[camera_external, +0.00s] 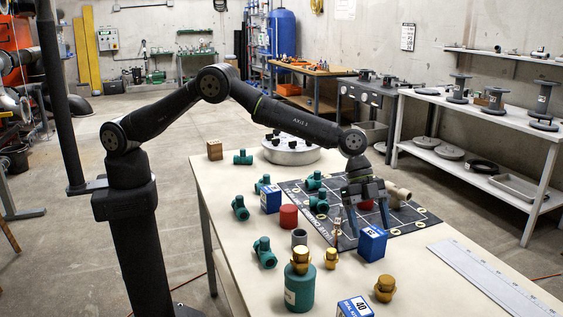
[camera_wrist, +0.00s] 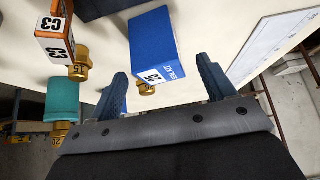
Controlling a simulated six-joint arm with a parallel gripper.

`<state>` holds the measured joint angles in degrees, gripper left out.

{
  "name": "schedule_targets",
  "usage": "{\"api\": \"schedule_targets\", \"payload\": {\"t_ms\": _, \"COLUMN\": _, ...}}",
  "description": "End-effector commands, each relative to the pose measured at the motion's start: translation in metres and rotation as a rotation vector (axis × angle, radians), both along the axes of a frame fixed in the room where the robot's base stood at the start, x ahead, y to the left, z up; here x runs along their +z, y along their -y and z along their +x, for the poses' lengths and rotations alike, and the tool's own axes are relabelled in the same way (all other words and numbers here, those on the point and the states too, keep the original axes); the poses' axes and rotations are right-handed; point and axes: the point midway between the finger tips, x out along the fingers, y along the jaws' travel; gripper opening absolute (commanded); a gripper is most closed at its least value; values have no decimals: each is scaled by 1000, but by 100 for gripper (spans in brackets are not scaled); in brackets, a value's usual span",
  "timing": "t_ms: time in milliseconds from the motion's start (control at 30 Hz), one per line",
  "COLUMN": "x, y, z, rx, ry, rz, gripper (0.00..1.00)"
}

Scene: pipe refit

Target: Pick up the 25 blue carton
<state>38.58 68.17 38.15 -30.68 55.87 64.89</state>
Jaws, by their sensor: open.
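A blue carton (camera_wrist: 153,42) with a white label edge lies ahead of my gripper in the wrist view; its number looks like 25, seen turned and small. A blue carton, probably the same one, stands on the table in the external view (camera_external: 372,243), right by my fingers. My gripper (camera_external: 368,222) is open and points down over the table. In the wrist view its two fingers (camera_wrist: 164,78) are spread and nothing is held between them. Another blue carton marked 40 (camera_external: 355,307) is at the front edge, and a third (camera_external: 271,199) stands further left.
A teal bottle (camera_external: 299,290) with a brass top and a brass fitting (camera_external: 384,288) stand near the blue carton. Teal pipe fittings (camera_external: 264,252) and a ruler (camera_external: 490,275) lie around a dark mat (camera_external: 405,227).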

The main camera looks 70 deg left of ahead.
Motion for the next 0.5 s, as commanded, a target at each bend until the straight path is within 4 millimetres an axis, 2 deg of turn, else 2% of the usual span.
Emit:
{"api": "schedule_targets", "payload": {"t_ms": 133, "x": -16, "y": 16, "z": 1, "rx": -2, "ry": -1, "rz": 2, "gripper": 76}}
{"api": "schedule_targets", "payload": {"t_ms": 300, "x": -30, "y": 26, "z": 1, "rx": -1, "ry": -1, "rz": 2, "gripper": 76}}
{"api": "schedule_targets", "payload": {"t_ms": 500, "x": -34, "y": 28, "z": 1, "rx": 0, "ry": 0, "rz": 1, "gripper": 76}}
